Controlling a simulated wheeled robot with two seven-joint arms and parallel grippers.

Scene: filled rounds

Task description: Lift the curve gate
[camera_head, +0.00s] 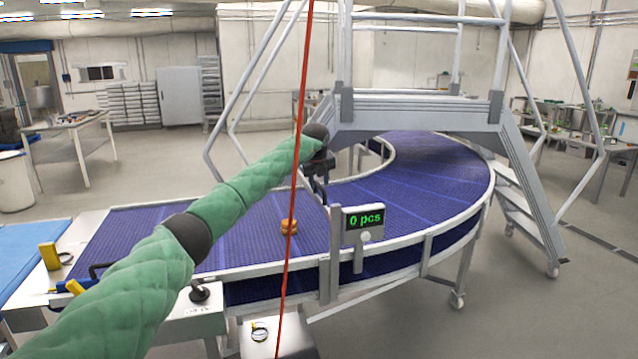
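A blue conveyor belt (210,234) runs in from the left and bends into a curve (430,175) on the right. What looks like the curve gate (336,240), a grey upright piece with a thin part reaching back over the belt, stands where the straight part meets the curve. My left arm, in a green sleeve, reaches over the belt. My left gripper (318,172) is dark and small at the arm's end, above the belt by the gate's far part. I cannot tell whether it touches the gate or how far its fingers are apart. My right gripper is out of view.
A display (364,218) reads "0 pcs". A grey step bridge (415,115) spans the curve. A red line (300,150) crosses the view. A black knob (200,292) sits at the near left.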

